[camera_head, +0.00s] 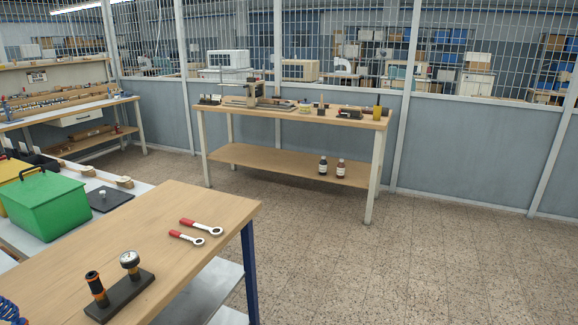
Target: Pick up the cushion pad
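I cannot make out for certain which thing is the cushion pad. Small items stand on the far wooden workbench (290,114), at the back of the room. They include a dark low block (210,99) at its left end, a small yellowish piece (305,108) near the middle and a dark item (350,112) with brown on it towards the right. They are too small to tell apart clearly. A grey press-like machine (254,92) stands left of the middle. Neither of my grippers is in view.
A near wooden bench (190,245) holds two red-handled wrenches (201,227) and a black gauge stand (122,295). A green box (62,207) stands at left. The speckled floor (400,270) is clear at right.

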